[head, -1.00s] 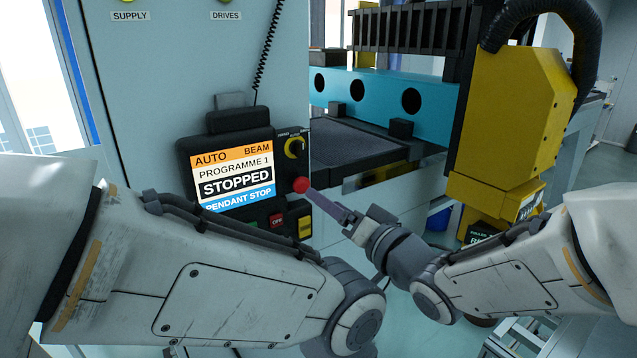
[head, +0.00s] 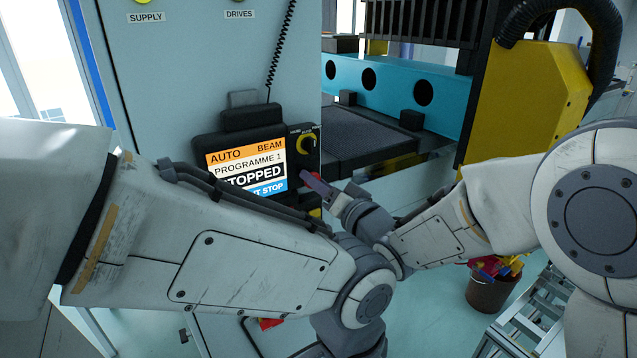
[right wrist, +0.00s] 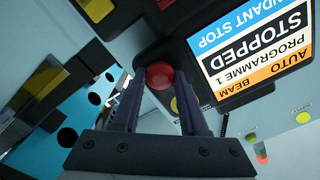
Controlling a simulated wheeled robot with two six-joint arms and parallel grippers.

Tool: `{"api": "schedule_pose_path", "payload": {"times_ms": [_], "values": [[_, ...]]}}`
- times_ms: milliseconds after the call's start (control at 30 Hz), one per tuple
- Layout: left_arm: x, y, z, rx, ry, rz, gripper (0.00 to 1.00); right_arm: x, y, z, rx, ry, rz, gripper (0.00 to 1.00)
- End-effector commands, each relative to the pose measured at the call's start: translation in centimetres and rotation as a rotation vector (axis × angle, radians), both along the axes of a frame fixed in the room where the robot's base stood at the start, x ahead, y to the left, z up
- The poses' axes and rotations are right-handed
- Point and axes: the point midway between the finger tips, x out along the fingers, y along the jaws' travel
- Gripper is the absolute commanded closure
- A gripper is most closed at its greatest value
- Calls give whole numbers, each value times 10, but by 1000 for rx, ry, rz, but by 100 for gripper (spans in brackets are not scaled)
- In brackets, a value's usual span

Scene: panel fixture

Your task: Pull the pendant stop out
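The pendant (head: 198,150) hangs on the grey cabinet, its screen reading STOPPED and, partly covered, PENDANT STOP. Its round red stop button (head: 314,175) sits at the lower right of the pendant, partly hidden by my right gripper (head: 308,181). In the right wrist view the red button (right wrist: 160,75) lies between the tips of my right gripper's two fingers (right wrist: 159,88). The fingers are apart, with a gap visible beside the button; contact is not clear. My left arm crosses the front of the head view, and its gripper is out of sight.
A coiled cord (head: 281,48) rises from the pendant. A blue beam (head: 390,78) and a yellow machine head (head: 530,95) stand to the right. A dark bucket (head: 489,293) with coloured items stands on the floor.

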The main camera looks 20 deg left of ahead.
Motion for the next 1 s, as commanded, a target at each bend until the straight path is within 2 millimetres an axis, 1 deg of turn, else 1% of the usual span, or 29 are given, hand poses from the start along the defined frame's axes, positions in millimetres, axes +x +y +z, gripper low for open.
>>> {"api": "schedule_pose_path", "payload": {"times_ms": [167,400,633,667,700,733,1000], "values": [[0,0,-1,0,0,0,50,-1,0,0,0,-2,0,100],[0,0,-18,0,0,3,50,-11,-14,-2,0,-4,0,100],[0,0,-16,0,0,3,50,-12,-15,0,-2,-1,1,100],[0,0,-16,0,0,3,50,-12,-15,0,-1,0,1,53],[0,0,-16,0,0,3,50,-12,-15,0,-2,-1,1,38],[0,0,-16,0,0,3,50,-12,-15,0,-2,-1,1,26],[0,0,-16,0,0,3,50,-11,-14,0,-1,-1,1,26]]}}
